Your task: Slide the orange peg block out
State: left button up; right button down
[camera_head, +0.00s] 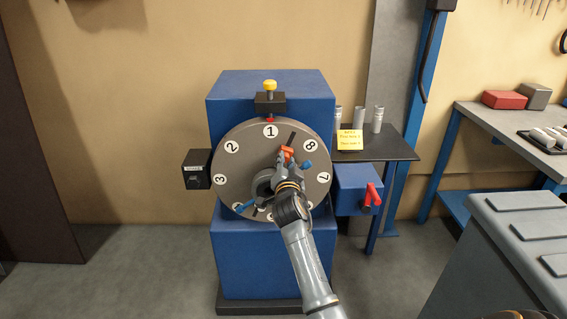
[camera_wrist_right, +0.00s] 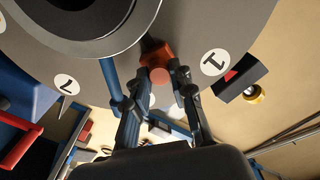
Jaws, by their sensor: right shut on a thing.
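The orange peg block (camera_head: 286,153) is on the face of the round grey numbered disc (camera_head: 232,185), right of its centre and below the 1 and 8 marks. My right gripper (camera_head: 291,165) reaches up to it from below. In the right wrist view the orange block (camera_wrist_right: 156,52) with its round end lies between the two fingers of my right gripper (camera_wrist_right: 160,78), which are shut on it. How deep the block sits in the disc is hidden. My left gripper is not in view.
The disc is on a blue machine (camera_head: 270,88) with a yellow-topped plunger (camera_head: 270,86) above it. A blue box with a red handle (camera_head: 372,194) is at right. A dark shelf (camera_head: 385,146) holds metal cylinders. A grey cabinet (camera_head: 510,240) stands at front right.

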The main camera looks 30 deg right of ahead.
aim_at(293, 147)
pick_arm(q)
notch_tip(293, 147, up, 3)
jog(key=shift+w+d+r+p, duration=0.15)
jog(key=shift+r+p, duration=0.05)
jog(key=shift+p, duration=0.9)
pick_arm(e)
jog(key=r, duration=0.1)
jog(key=d+r, duration=0.1)
jog(key=r, duration=0.1)
jog(key=s+r, duration=0.1)
jog(key=r, duration=0.1)
jog(key=shift+d, duration=0.35)
jog(key=c, duration=1.4)
grip_release()
jog(key=shift+f, duration=0.1)
jog(key=v, duration=1.2)
jog(key=shift+f, duration=0.15)
jog(key=shift+w, duration=0.1)
